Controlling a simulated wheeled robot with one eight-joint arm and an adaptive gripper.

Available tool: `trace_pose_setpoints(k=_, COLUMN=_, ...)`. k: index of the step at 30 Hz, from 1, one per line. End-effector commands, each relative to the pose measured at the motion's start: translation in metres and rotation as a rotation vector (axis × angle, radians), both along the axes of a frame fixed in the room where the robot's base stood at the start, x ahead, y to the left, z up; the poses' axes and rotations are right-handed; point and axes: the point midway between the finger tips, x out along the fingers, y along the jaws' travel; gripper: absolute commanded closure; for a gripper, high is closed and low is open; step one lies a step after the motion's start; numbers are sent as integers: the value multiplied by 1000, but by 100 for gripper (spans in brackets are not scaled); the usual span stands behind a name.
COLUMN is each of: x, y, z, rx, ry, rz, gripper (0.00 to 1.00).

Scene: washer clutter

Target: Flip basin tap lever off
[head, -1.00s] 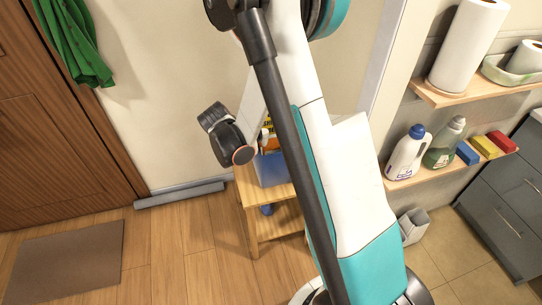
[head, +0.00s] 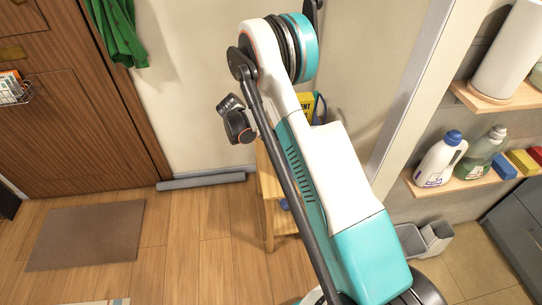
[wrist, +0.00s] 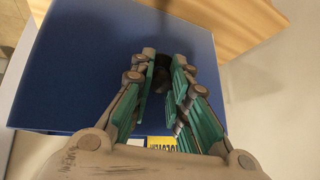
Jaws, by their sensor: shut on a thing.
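No basin or tap lever can be made out in either view. In the wrist view my gripper (wrist: 163,72) has its teal-padded fingers shut on a small dark object (wrist: 162,63). What that object is cannot be told, as the fingers hide part of it. A blue surface (wrist: 80,70) lies behind the fingers. In the head view my arm covers the middle, and the gripper's fingers cannot be made out.
A wooden stand (head: 268,205) is partly hidden behind my arm, with a yellow item (head: 306,103) above it. Shelves at right hold a white bottle (head: 438,160) and a green bottle (head: 484,153). A doormat (head: 85,235) lies by the wooden door (head: 75,90). The left floor is mostly clear.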

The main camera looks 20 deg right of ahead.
Motion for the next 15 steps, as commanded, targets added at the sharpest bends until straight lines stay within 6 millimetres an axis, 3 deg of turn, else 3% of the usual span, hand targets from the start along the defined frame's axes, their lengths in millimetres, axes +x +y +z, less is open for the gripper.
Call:
trace_pose_setpoints(k=1, x=-1, y=-3, z=-17, rx=-1, ry=2, rz=-5, gripper=100)
trace_pose_setpoints(k=6, x=-2, y=-4, z=-49, rx=-2, ry=2, rz=-5, gripper=100)
trace_pose_setpoints(k=15, x=-2, y=-4, z=-69, rx=-2, ry=2, rz=-6, gripper=100)
